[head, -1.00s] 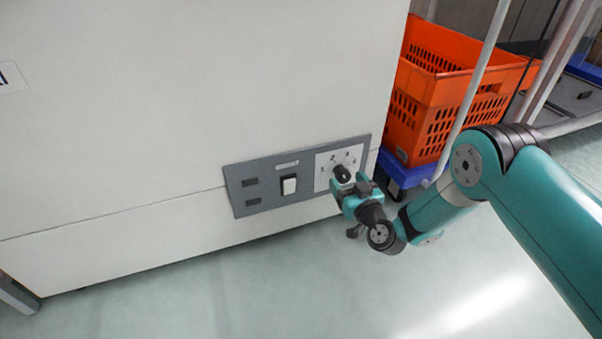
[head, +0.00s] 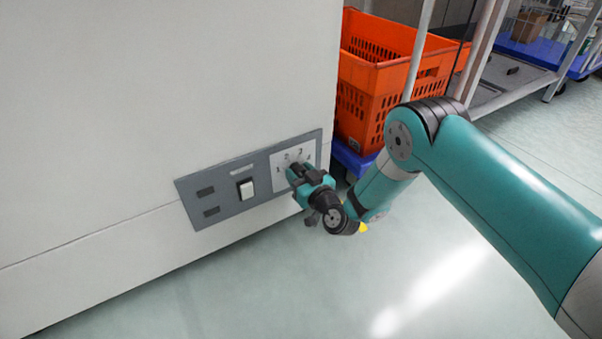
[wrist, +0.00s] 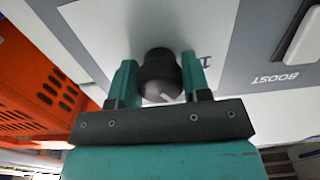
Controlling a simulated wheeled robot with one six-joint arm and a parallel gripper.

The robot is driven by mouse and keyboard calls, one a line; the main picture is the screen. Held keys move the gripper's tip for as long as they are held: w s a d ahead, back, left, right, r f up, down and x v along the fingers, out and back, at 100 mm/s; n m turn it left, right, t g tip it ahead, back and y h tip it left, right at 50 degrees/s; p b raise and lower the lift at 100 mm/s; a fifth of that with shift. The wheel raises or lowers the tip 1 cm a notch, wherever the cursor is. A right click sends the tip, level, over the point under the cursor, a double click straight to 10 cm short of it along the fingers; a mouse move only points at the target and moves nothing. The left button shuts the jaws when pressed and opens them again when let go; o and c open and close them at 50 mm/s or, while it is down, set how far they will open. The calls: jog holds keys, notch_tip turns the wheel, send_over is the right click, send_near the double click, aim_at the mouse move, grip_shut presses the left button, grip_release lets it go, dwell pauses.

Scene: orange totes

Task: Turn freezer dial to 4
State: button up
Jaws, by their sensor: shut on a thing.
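The freezer dial is a round black knob (wrist: 160,72) with a pale pointer line, seen in the wrist view. It sits between the two teal fingers of my gripper (wrist: 158,66), which is shut on it. In the head view my gripper (head: 299,172) is at the dial's white plate (head: 282,161) and hides most of the knob. Small numerals show above the gripper on the plate. A "1" shows right of the knob in the wrist view. I cannot tell which number the pointer meets.
The grey control panel (head: 221,202) on the white freezer front (head: 150,90) also bears a white rocker switch (head: 246,189), left of the dial. An orange tote (head: 372,98) stands on a blue base right of the freezer. The floor (head: 290,290) in front is clear.

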jog(key=shift+d+m+p, duration=0.1)
jog(key=shift+m+p, duration=0.2)
jog(key=shift+m, duration=0.3)
dwell(0.4)
jog(key=m+p, duration=0.1)
jog(key=m, duration=0.2)
jog(key=shift+m+p, duration=0.3)
jog(key=shift+p, duration=0.05)
jog(key=m+p, duration=0.1)
jog(key=m, duration=0.9)
jog(key=shift+m+p, duration=0.4)
jog(key=m, duration=0.4)
jog(key=shift+m, duration=0.3)
jog(key=o, duration=0.9)
jog(key=shift+s, duration=0.1)
